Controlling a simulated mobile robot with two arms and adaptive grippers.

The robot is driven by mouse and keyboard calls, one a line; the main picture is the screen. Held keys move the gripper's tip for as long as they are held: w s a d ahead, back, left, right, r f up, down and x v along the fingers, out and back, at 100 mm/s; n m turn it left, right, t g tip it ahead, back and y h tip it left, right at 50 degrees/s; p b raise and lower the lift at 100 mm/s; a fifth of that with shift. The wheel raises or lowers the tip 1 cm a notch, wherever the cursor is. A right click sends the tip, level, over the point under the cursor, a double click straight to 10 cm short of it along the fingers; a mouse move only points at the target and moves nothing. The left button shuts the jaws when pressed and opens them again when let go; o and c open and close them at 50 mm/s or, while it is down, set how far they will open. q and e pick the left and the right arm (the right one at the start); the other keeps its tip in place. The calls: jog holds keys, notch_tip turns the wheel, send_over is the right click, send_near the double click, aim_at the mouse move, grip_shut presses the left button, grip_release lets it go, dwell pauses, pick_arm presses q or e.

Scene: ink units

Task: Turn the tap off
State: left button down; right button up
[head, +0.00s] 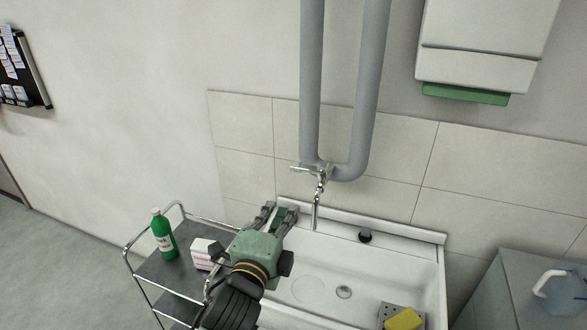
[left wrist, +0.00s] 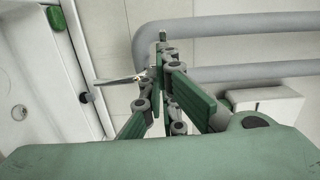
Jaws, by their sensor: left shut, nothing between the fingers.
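The chrome tap (head: 319,184) comes off the grey wall pipe above the back of the white sink (head: 435,270). Its lever (head: 303,169) points left at the top, and a narrow spout hangs down; I cannot tell whether water runs from it. My left gripper (head: 280,208) is shut and empty, over the sink's back left corner, below and left of the tap and apart from it in the head view. In the left wrist view its fingers (left wrist: 163,48) partly hide the tap (left wrist: 118,80), so the gap is hard to judge there. My right gripper is not in view.
Two grey pipes (head: 311,80) run up the wall, with a white dispenser (head: 480,45) at right. A yellow sponge (head: 404,319) lies at the sink's front right. A trolley (head: 140,272) at left holds a green bottle (head: 163,236) and a white box (head: 203,252).

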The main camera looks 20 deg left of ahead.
pick_arm(q)
jog(key=r, duration=0.1)
jog(key=p, duration=0.4)
send_near(300, 169)
jog(key=w, duration=0.7)
jog(key=shift+f, duration=0.1)
jog(key=shift+w, duration=0.1)
jog(key=shift+w+a, duration=0.15)
jog(key=shift+w, duration=0.15)
jog(key=shift+a, duration=0.1)
